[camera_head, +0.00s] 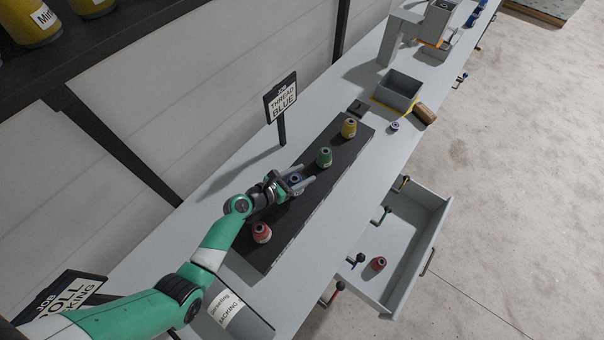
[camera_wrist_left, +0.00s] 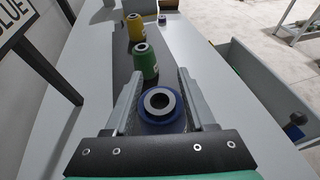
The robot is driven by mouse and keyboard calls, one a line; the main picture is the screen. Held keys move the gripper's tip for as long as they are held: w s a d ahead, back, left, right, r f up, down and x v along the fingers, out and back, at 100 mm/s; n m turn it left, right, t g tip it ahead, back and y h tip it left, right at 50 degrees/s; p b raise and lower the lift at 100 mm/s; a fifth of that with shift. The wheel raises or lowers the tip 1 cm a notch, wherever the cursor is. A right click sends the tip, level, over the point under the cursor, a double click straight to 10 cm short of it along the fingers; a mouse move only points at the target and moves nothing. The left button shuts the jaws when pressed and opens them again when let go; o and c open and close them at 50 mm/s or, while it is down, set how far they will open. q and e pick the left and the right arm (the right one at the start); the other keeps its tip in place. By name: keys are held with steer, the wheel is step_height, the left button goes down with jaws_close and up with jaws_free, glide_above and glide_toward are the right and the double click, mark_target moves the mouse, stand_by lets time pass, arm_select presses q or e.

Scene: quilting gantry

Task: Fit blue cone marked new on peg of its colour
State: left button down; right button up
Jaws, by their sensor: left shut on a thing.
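The blue cone (camera_head: 297,180) is between the fingers of my left gripper (camera_head: 297,182), over the dark rack board (camera_head: 325,190). In the left wrist view the blue cone (camera_wrist_left: 160,108) shows from above, with a grey ring around its dark top hole. The left gripper's fingers (camera_wrist_left: 158,100) are shut on its sides. The cone's marking is not readable, and its peg is hidden, so I cannot tell if it is seated. The cone stands in line between the green cone (camera_head: 325,157) and the red cone (camera_head: 261,232). My right gripper is not in view.
A yellow cone (camera_head: 349,128) stands at the board's far end. A sign reading THREAD BLUE (camera_head: 282,97) rises behind. An open drawer (camera_head: 410,240) at the front holds another red cone (camera_head: 379,263). A grey open box (camera_head: 400,88) stands farther along the counter.

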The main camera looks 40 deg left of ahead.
arm_select(q)
steer(key=shift+f+b, duration=2.3)
steer(key=shift+f, duration=0.3)
steer(key=shift+c, duration=0.8)
jaws_free()
steer(key=shift+r, duration=0.1)
steer(key=shift+s+r+p, duration=0.15)
steer(key=shift+s+p, duration=0.15)
steer(key=p+v, duration=0.3)
steer(key=v, duration=0.8)
